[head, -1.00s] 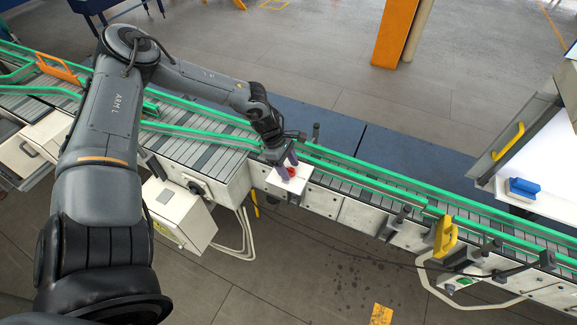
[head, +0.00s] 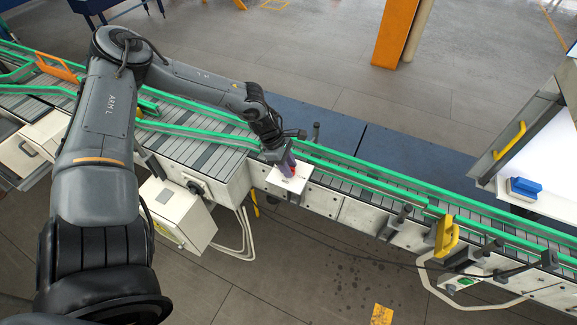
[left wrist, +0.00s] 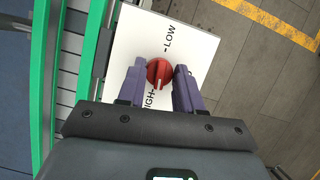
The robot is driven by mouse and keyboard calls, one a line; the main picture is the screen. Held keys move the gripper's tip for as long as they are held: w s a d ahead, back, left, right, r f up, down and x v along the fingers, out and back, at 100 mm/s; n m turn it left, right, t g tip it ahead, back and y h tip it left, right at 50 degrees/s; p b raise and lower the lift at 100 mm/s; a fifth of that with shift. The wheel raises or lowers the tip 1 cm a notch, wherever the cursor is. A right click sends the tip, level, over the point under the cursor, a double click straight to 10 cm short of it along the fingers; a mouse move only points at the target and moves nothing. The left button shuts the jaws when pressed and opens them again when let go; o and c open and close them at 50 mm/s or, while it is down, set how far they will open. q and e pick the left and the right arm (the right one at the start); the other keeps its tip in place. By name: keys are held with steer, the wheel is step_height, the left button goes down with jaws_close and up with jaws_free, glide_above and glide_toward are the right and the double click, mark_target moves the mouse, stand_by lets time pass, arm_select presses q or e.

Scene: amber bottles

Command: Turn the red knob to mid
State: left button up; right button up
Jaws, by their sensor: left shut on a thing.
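The red knob (left wrist: 160,72) is round with a raised bar and sits on a white panel (left wrist: 200,47) marked LOW at one end and HIGH at the other. A pale line on its bar points toward the lower side in the left wrist view, near the HIGH mark; no MID label can be read. My left gripper (left wrist: 160,68) has its purple fingers on both sides of the knob and is shut on it. In the head view my left gripper (head: 287,165) is over the white panel (head: 294,185) and mostly hides the knob.
The conveyor (head: 345,179) with green rails runs just behind the panel. A grey-white box (head: 180,212) stands to its left. A yellow clamp (head: 446,236) and a blue block (head: 523,189) are to the right. The floor in front is open.

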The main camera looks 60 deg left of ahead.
arm_select(q)
steer(key=n, duration=0.2)
steer(key=n+t+y+b, duration=0.1)
steer(key=n, duration=0.1)
steer(key=shift+d+y, duration=0.15)
steer(key=shift+y, duration=0.15)
steer(key=n+y+b, duration=0.1)
steer(key=n+b, duration=0.1)
steer(key=n, duration=0.1)
steer(key=shift+f, duration=0.15)
steer(key=n+y+b, duration=0.1)
steer(key=n+b, duration=0.2)
steer(key=b, duration=0.1)
steer(key=n+y+b, duration=0.1)
steer(key=n+b, duration=0.3)
steer(key=shift+s+d+f+y+b, duration=0.1)
steer(key=shift+d+f+y+b, duration=0.1)
steer(key=shift+y+b, duration=0.2)
steer(key=shift+r+n+y+b, duration=0.25)
steer(key=shift+n+y+b, duration=0.15)
steer(key=shift+n+b, duration=0.75)
steer(key=shift+g, duration=0.3)
steer(key=o, duration=1)
steer(key=shift+r, duration=0.1)
steer(key=v, duration=1)
steer(key=shift+s+r, duration=0.1)
steer(key=shift+r, duration=0.3)
